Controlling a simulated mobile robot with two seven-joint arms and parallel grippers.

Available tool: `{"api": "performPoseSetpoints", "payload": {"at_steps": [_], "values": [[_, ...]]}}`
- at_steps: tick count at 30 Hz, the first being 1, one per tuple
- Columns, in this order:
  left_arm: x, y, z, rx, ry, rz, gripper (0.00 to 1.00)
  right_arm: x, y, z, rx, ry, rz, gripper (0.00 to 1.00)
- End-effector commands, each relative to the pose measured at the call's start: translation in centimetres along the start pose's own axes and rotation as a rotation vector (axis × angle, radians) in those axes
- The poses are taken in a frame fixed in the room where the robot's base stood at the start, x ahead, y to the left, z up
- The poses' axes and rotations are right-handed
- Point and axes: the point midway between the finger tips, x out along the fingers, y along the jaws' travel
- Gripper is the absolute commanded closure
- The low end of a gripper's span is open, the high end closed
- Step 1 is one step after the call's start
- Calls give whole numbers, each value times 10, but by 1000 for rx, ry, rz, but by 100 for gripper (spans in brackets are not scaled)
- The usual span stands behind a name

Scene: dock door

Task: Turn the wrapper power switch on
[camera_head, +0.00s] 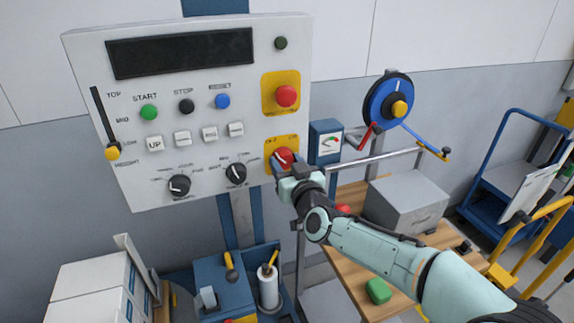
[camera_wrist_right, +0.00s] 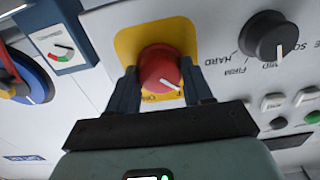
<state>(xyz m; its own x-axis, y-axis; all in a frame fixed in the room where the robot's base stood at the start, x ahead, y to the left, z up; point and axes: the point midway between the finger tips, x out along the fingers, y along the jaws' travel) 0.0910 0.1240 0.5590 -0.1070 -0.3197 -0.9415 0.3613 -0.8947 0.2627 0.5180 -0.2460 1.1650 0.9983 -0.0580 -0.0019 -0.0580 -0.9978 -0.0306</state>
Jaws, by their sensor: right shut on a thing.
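The wrapper power switch is a red rotary knob (camera_head: 283,157) on a yellow plate at the lower right of the control panel (camera_head: 150,100). Its small labels look like OFF on the left and ON on the right. My right gripper (camera_head: 289,168) is shut on the knob and partly covers it. In the right wrist view the red knob (camera_wrist_right: 160,70) sits between the two dark fingers. Its white mark points lower right there, which matches the upper left, OFF side in the head view. My left gripper is not in view.
A red button (camera_head: 286,96) on a yellow plate sits above the switch. A black selector knob (camera_head: 236,173) is close on the left, and a gauge box (camera_head: 326,143) close on the right. A wooden table (camera_head: 350,262) with a grey box (camera_head: 406,201) stands below my right arm.

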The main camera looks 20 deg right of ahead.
Motion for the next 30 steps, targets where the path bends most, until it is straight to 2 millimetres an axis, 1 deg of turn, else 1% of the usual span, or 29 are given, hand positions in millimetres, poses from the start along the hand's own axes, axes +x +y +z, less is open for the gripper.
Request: {"api": "performPoseSetpoints", "payload": {"at_steps": [8,15,30], "values": [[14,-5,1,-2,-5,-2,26,0,0,1,156,4,0,80],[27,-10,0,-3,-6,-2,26,0,0,1,376,5,0,80],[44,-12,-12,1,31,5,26,0,0,0,852,5,-2,80]]}}
